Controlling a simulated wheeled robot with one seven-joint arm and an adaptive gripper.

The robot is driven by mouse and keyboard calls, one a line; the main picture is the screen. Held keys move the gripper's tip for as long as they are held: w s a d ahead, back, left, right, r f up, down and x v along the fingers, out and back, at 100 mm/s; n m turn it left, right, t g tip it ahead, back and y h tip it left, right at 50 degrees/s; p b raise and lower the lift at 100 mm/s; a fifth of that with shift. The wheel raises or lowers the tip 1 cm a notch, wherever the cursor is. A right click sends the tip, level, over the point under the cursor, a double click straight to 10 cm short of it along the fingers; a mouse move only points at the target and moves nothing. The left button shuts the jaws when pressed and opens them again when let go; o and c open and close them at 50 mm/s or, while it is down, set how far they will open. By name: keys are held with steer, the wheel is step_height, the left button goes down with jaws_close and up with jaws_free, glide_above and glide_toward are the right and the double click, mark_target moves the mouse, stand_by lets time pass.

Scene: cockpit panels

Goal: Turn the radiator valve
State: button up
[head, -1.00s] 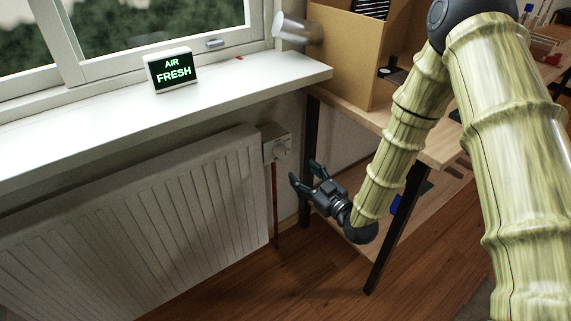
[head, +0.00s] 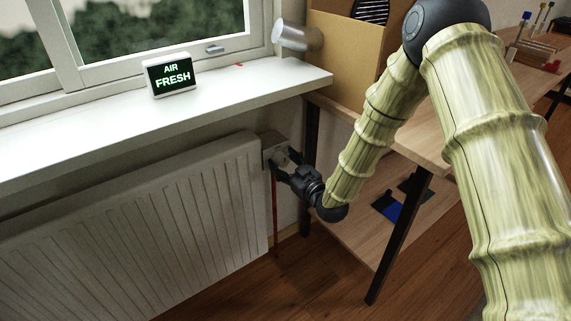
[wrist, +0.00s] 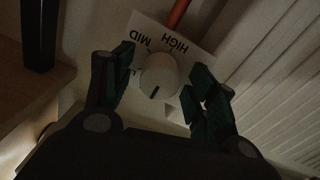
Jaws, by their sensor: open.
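The radiator valve is a round white knob (wrist: 160,76) with a dark pointer mark, on a white plate (wrist: 186,38) lettered "MID" and "HIGH"; another label is partly hidden by a finger. In the head view the valve box (head: 272,148) is at the radiator's upper right end. My gripper (wrist: 165,88) is open, with one finger on each side of the knob. In the head view my gripper (head: 283,163) is right at the valve box. I cannot tell whether the fingers touch the knob.
The white radiator (head: 150,210) stands left of the valve, under the white windowsill (head: 200,105) with an "AIR FRESH" display (head: 172,75). A red pipe (head: 275,215) runs down below the valve. A wooden shelf (head: 350,215) with dark legs stands close on the right.

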steer(key=c, duration=1)
steer(key=shift+m+p, duration=0.35)
steer(key=shift+m, duration=0.05)
steer(key=shift+d+r+m+p, duration=0.1)
steer(key=shift+m+p, duration=0.55)
steer(key=shift+m, duration=0.35)
steer(key=shift+c, duration=0.2)
steer(key=m+p, duration=0.1)
steer(key=m, duration=0.1)
steer(key=shift+w+m, duration=0.1)
steer(key=shift+m, duration=0.2)
steer(key=m+p, duration=0.1)
steer(key=m, duration=0.4)
steer(key=shift+m+g, duration=0.3)
steer(key=shift+m, duration=0.4)
